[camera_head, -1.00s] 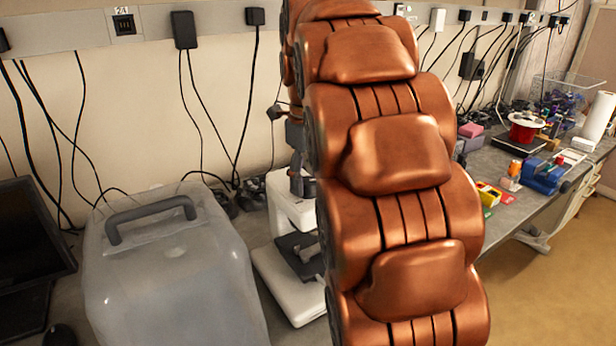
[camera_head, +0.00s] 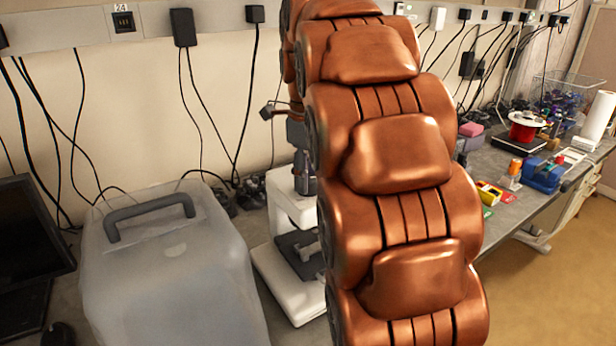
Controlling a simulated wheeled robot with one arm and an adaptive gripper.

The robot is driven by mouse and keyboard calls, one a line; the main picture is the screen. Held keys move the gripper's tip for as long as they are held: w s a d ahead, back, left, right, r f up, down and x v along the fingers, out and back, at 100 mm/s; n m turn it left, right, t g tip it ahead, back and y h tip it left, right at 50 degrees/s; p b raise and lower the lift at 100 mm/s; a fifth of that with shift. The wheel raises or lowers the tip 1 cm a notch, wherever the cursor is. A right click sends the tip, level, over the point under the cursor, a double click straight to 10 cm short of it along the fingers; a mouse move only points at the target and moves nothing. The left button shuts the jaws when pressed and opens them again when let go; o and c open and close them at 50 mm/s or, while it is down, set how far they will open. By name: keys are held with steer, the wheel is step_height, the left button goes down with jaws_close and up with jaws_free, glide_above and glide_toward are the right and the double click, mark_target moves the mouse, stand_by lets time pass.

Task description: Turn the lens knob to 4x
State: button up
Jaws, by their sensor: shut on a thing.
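A white microscope (camera_head: 287,292) stands on the bench at the middle, with a dark stage (camera_head: 303,258). My copper arm covers its right side. A grey upright part (camera_head: 304,178) shows above the stage, beside the arm's left edge. Above it, a thin bar with a dark end (camera_head: 268,111) juts left from behind the arm. I cannot tell whether these upper parts belong to the microscope or to my gripper. I cannot make out the lens knob, its marks or my fingertips; my arm hides that area.
A translucent grey case with a dark handle (camera_head: 150,218) stands close left of the microscope. A dark monitor (camera_head: 28,238) is at the far left. Cables hang along the wall behind. To the right are a red spool (camera_head: 523,128) and a blue vise-like tool (camera_head: 543,176).

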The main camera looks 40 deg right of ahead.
steer(key=n+b, duration=0.1)
steer(key=n, duration=0.4)
steer(key=shift+n, duration=0.3)
steer(key=n+b, duration=0.1)
steer(key=n, duration=0.4)
steer(key=shift+b, duration=0.4)
steer(key=n, duration=0.5)
steer(key=shift+n+b, duration=0.4)
steer(key=n, duration=0.5)
steer(key=shift+n, duration=0.3)
steer(key=o, duration=1.1)
steer(key=shift+o, duration=0.2)
